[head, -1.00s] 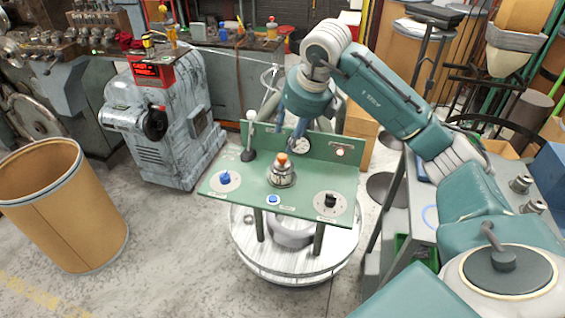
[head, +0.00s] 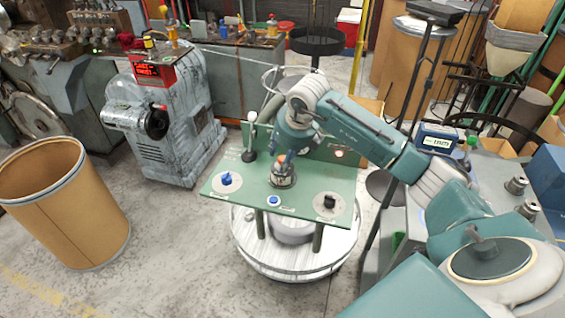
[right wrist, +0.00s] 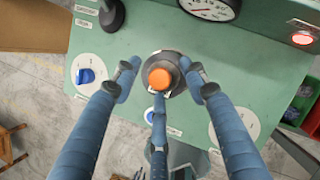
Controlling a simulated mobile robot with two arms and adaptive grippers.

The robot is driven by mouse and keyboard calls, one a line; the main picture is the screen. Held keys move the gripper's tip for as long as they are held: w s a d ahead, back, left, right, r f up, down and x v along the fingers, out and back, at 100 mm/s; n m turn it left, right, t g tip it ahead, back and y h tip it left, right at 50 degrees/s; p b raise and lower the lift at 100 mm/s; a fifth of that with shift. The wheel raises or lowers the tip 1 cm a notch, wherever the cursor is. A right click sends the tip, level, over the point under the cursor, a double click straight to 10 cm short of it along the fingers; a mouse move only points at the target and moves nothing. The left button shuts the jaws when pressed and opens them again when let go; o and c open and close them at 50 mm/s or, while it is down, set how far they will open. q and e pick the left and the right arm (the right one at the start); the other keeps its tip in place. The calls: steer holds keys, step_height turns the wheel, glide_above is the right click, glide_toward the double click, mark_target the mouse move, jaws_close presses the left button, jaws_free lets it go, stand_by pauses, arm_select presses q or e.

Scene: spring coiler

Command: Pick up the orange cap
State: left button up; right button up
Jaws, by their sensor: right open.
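The orange cap (right wrist: 160,78) is a small round knob on top of a round metal fixture (head: 283,181) in the middle of the green panel (head: 240,191). In the head view the cap (head: 280,159) is partly hidden by my right gripper (head: 290,153). The gripper comes from above. In the right wrist view, the three blue fingers of my right gripper (right wrist: 157,82) are spread, two at the sides and one below the cap. They look clear of the cap itself. I cannot tell exactly how high the fingertips are. My left gripper is not in view.
The panel carries a blue knob (head: 228,180), a blue button (head: 273,201), a black knob (head: 330,202) and a lever (head: 250,137) at its left. A dial gauge (right wrist: 210,5) and lit red lamp (right wrist: 303,38) are on its back plate. A brown bin (head: 62,205) stands left.

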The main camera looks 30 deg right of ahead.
jaws_close()
steer(key=shift+r, duration=0.2)
